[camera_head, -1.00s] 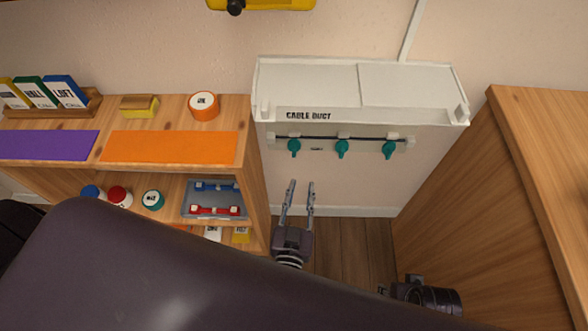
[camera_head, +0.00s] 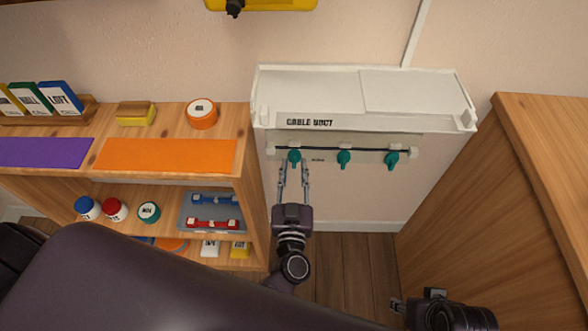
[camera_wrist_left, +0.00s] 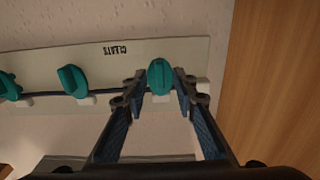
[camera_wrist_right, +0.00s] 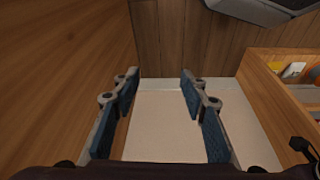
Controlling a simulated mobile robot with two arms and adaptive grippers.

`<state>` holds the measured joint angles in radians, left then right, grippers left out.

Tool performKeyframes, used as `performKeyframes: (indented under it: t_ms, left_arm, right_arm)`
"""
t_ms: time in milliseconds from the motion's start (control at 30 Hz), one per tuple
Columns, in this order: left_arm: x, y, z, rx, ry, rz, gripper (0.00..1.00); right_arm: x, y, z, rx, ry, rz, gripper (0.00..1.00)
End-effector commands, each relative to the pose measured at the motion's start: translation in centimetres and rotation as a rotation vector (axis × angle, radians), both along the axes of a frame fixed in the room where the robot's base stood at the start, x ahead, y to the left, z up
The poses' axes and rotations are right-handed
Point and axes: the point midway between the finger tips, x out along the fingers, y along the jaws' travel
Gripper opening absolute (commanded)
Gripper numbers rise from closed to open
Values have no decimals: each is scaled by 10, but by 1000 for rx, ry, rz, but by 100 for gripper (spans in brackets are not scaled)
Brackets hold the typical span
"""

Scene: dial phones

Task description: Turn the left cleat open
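The left cleat (camera_head: 294,157) is a teal knob on a pale strip under the cable duct. The middle cleat (camera_head: 344,159) and right cleat (camera_head: 391,160) hang beside it, with a dark cable along the strip. My left gripper (camera_head: 293,168) is open just below the left cleat. In the upside-down left wrist view, the left cleat (camera_wrist_left: 160,77) sits between the tips of my left gripper (camera_wrist_left: 158,82); I cannot tell whether they touch it. My right gripper (camera_wrist_right: 160,76) is open and empty, low over the floor; in the head view it is at the bottom right.
The white cable duct (camera_head: 415,117) overhangs the strip. A wooden shelf unit (camera_head: 255,190) stands close to the left of my left gripper. A wooden cabinet (camera_head: 470,200) stands at the right. The wall below the middle and right cleats is clear.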

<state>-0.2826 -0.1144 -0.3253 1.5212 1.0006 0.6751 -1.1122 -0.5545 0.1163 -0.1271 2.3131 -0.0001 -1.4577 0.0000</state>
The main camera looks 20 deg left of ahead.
Motion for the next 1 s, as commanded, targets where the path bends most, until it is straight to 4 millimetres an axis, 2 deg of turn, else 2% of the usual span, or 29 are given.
performKeyframes:
  t_ms: [133,367,767,1000]
  left_arm:
    - [0,0,0,0,0,0,26]
    - [0,0,0,0,0,-1,1]
    - [-1,0,0,-23,-6,0,0]
    - [-1,1,1,-133,-37,0,0]
  right_arm:
    - [0,0,0,0,0,0,40]
    - [0,0,0,-1,0,0,40]
    - [1,0,0,0,-2,0,40]
    - [1,0,-13,-1,9,1,40]
